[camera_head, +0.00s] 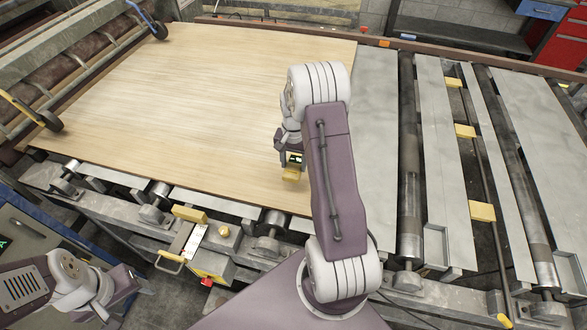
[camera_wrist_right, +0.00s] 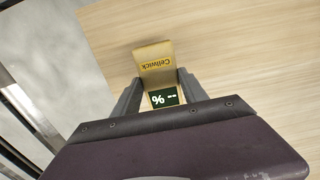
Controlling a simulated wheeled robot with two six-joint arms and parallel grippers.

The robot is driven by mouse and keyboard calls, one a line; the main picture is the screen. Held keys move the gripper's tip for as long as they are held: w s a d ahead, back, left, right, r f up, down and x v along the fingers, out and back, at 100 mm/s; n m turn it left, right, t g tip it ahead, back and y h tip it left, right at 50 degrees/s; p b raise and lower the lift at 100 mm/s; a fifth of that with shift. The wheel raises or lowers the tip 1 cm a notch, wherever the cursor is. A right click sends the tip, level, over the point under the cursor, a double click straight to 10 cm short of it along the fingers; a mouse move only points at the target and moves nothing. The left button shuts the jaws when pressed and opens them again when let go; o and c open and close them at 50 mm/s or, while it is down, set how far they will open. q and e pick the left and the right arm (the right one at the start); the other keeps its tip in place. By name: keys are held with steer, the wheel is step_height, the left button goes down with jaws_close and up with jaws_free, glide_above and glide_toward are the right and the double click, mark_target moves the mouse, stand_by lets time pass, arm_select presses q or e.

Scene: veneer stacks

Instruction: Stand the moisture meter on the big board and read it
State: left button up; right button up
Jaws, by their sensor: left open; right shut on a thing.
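The big board (camera_head: 190,95) is a pale wood sheet lying flat on the roller line; its grain fills much of the right wrist view (camera_wrist_right: 240,50). My right gripper (camera_head: 290,160) is shut on the moisture meter (camera_head: 291,174), a yellow block with a dark display, over the board's near right part. In the right wrist view the meter (camera_wrist_right: 154,60) sits between the fingers (camera_wrist_right: 157,95), its label and display upside down. The display reads "% --", with no number. Whether the meter touches the board cannot be told. My left gripper (camera_head: 118,290) is open, low at the left.
Grey metal plates and rollers (camera_head: 375,130) lie right of the board. A clipboard (camera_head: 190,240) and a yellow box with a red button (camera_head: 207,281) are at the near rail. A wheeled frame (camera_head: 50,120) stands along the board's left edge.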

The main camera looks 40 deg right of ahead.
mark_target(293, 166)
steer(key=shift+a+f, duration=0.15)
steer(key=shift+f, duration=0.1)
step_height(293, 166, down, 3)
steer(key=shift+r+p, duration=0.1)
steer(key=shift+p, duration=0.25)
steer(key=shift+w+f, duration=0.15)
steer(key=shift+f, duration=0.3)
steer(key=shift+f, duration=0.15)
steer(key=o, duration=1.5)
